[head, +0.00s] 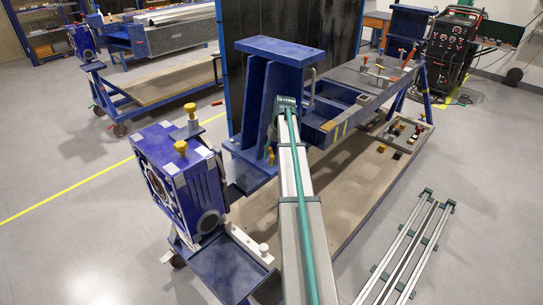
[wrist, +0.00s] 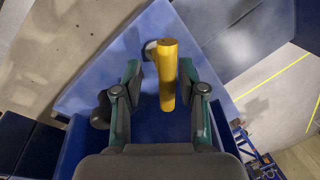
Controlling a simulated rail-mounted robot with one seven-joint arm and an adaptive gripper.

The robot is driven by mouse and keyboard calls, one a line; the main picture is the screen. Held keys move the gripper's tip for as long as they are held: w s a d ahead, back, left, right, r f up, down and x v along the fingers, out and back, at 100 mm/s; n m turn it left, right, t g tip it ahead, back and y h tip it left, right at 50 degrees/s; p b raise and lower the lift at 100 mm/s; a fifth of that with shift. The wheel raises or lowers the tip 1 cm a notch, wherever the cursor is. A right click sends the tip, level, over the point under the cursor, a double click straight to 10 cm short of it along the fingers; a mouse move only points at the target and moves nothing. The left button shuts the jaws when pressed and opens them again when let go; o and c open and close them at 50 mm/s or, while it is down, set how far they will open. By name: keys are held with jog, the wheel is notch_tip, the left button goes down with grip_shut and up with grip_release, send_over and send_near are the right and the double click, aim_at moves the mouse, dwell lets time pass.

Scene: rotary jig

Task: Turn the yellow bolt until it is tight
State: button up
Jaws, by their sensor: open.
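The yellow bolt (wrist: 168,75) is a smooth yellow cylinder in the wrist view, running from a light round end near the blue plate (wrist: 110,75) towards my gripper. My gripper (wrist: 159,72) is open, with one dark finger on each side of the bolt. The bolt sits closer to the right finger, and a clear gap shows on the left. In the head view a small yellow piece (head: 271,155) shows low on the blue jig (head: 279,50), just left of my arm. My arm hides most of the gripper there.
A blue gearbox-like unit (head: 179,182) with yellow knobs on top stands to the left. A long bench frame (head: 345,95) with clamps extends behind my arm on the right. Aluminium rails (head: 410,250) lie on the floor at right. Open floor lies at far left.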

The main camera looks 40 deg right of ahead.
jog(key=shift+w+a+f, duration=0.15)
jog(key=shift+f, duration=1.05)
jog(key=shift+c, duration=0.2)
grip_shut()
jog(key=shift+m, duration=0.3)
